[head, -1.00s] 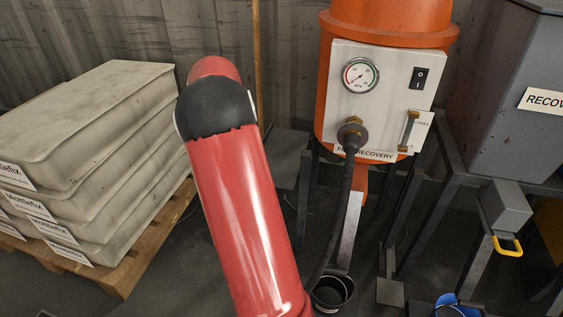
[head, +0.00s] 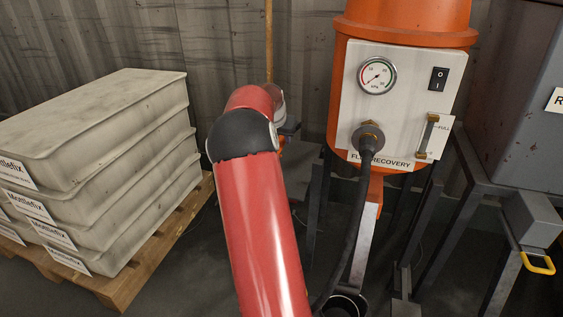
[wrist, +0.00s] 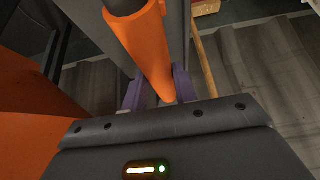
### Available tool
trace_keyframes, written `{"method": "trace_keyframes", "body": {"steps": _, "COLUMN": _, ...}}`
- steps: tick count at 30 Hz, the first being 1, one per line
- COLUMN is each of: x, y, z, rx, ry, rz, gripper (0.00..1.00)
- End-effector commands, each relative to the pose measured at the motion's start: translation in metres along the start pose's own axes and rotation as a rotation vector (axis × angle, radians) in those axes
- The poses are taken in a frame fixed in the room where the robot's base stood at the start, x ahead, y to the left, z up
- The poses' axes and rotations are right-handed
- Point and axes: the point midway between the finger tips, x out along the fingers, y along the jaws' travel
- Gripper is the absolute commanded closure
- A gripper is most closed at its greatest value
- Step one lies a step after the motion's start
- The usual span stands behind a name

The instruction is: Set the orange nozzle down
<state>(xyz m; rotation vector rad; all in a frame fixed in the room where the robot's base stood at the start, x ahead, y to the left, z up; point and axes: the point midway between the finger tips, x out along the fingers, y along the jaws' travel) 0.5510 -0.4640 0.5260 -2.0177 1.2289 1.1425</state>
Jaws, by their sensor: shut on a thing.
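The orange nozzle (wrist: 147,45) is a long tube with a dark end at the top of the wrist view. My gripper (wrist: 158,90) has its purple fingers on either side of the nozzle's lower part and is shut on it. The nozzle's far end and what lies under it cannot be made out. In the head view my red arm hides most of the gripper. A small orange patch (head: 281,143) shows beside the arm's far end; I cannot tell for sure that it is the nozzle.
The orange recovery unit (head: 403,25) with a gauge panel stands right of my arm; a black hose (head: 357,210) hangs from it towards a dark bucket (head: 345,304). Stacked grey slabs (head: 90,120) on a wooden pallet (head: 150,250) stand left. A grey bin (head: 515,105) is at the right.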

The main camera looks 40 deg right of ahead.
Motion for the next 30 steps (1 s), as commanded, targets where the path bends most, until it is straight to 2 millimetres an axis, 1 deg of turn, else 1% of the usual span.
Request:
{"method": "trace_keyframes", "body": {"steps": 1, "x": 0.012, "y": 0.0, "z": 0.007, "rx": -0.001, "ry": -0.002, "rz": 0.0, "gripper": 0.97}}
{"method": "trace_keyframes", "body": {"steps": 3, "x": 0.02, "y": 0.0, "z": 0.013, "rx": 0.0, "ry": -0.001, "rz": 0.0, "gripper": 0.97}}
{"method": "trace_keyframes", "body": {"steps": 11, "x": 0.037, "y": 0.0, "z": 0.022, "rx": 0.0, "ry": 0.0, "rz": -0.001, "gripper": 0.97}}
{"method": "trace_keyframes", "body": {"steps": 15, "x": 0.056, "y": 0.0, "z": 0.034, "rx": -0.001, "ry": -0.001, "rz": 0.0, "gripper": 0.97}}
{"method": "trace_keyframes", "body": {"steps": 18, "x": 0.065, "y": 0.0, "z": 0.039, "rx": -0.001, "ry": 0.0, "rz": 0.0, "gripper": 0.97}}
{"method": "trace_keyframes", "body": {"steps": 29, "x": 0.069, "y": 0.0, "z": 0.041, "rx": 0.0, "ry": 0.002, "rz": -0.001, "gripper": 0.97}}
{"method": "trace_keyframes", "body": {"steps": 30, "x": 0.069, "y": 0.0, "z": 0.041, "rx": 0.0, "ry": 0.001, "rz": -0.001, "gripper": 0.69}}
